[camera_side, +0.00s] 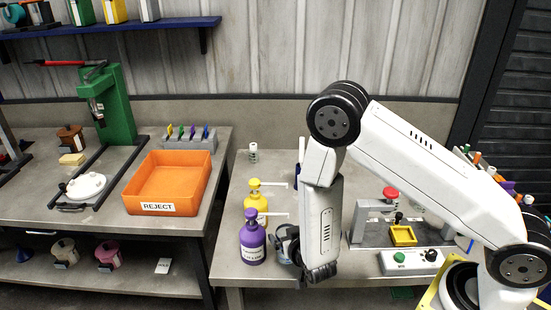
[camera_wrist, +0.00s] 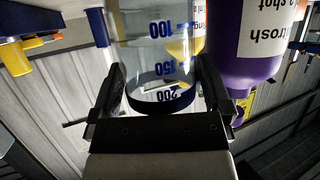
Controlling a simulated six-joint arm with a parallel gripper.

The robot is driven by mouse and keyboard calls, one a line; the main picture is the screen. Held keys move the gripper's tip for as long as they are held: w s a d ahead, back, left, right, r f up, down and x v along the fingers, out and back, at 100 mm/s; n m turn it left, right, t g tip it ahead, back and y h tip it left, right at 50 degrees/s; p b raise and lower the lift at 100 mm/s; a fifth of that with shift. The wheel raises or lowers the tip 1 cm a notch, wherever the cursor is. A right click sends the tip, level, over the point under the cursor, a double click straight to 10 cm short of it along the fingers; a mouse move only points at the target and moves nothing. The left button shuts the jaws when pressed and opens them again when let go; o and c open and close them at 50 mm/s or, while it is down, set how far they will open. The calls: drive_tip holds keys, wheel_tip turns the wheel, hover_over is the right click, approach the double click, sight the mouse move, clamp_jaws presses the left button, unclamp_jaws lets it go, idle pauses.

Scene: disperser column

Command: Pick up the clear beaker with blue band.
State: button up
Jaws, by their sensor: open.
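The clear beaker with blue band (camera_wrist: 158,60) stands out large in the wrist view, upside down in the picture, with blue marks 100, 150 and 200. Its dark blue band is at the lower end there, close to my gripper's palm. My gripper (camera_wrist: 163,85) is open, with one finger on each side of the beaker near the band. Whether either finger touches the glass I cannot tell.
A purple pump bottle (camera_side: 252,243) stands just left of the beaker, with a yellow pump bottle (camera_side: 256,201) behind it. A press fixture (camera_side: 390,220) and a button box (camera_side: 411,262) stand to the right. An orange reject bin (camera_side: 168,183) is on the left table.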

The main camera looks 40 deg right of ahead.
clamp_jaws()
drive_tip(key=shift+r, duration=0.25)
idle(0.5)
drive_tip(key=shift+r, duration=1.6)
drive_tip(key=s+a, duration=0.3)
drive_tip(key=s, duration=0.5)
drive_tip(key=s+a, duration=0.3)
drive_tip(key=s, duration=0.5)
drive_tip(key=shift+s+a, duration=0.15)
drive_tip(key=shift+a, duration=0.2)
drive_tip(key=shift+s+f, duration=0.1)
drive_tip(key=shift+s, duration=0.05)
idle(0.4)
